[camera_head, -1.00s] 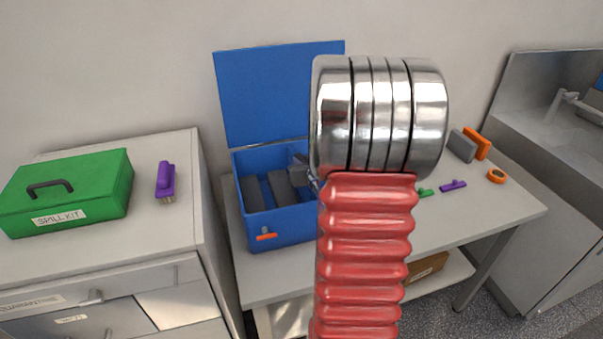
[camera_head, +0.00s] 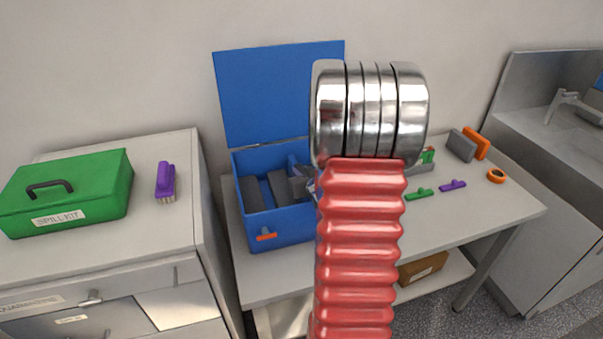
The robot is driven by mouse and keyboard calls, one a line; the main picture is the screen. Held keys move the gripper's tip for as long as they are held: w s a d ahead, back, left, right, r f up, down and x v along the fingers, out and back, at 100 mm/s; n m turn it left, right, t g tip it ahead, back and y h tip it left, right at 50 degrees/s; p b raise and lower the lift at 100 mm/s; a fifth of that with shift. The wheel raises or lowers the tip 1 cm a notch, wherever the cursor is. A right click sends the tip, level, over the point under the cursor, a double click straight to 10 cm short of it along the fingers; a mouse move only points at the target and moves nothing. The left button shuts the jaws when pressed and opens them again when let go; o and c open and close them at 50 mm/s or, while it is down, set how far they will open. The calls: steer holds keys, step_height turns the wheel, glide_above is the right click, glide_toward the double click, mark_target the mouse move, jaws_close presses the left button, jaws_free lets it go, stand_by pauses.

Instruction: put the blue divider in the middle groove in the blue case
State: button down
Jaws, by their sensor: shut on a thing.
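The blue case (camera_head: 278,229) stands open on the table with its lid (camera_head: 279,92) raised against the wall. Dark grey blocks (camera_head: 253,193) stand inside it on the left, with gaps between them. My gripper (camera_head: 300,186) is down inside the right part of the case, mostly hidden behind my red arm. It is shut on the blue divider (camera_head: 293,163), of which only a small blue edge shows. I cannot tell whether the divider sits in a groove; the grooves and the case's right side are hidden.
An orange latch (camera_head: 266,237) is on the case front. A green spill kit (camera_head: 75,190) and a purple item (camera_head: 165,183) lie on the left cabinet. Green (camera_head: 419,194) and purple (camera_head: 453,186) pieces, an orange ring (camera_head: 496,176) and a grey block (camera_head: 461,146) lie right.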

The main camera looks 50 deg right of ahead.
steer(key=shift+f, duration=0.1)
steer(key=c, duration=1.6)
jaws_free()
steer(key=shift+s+r, duration=0.1)
steer(key=shift+r, duration=0.1)
steer(key=shift+v, duration=5.9)
steer(key=shift+a, duration=0.1)
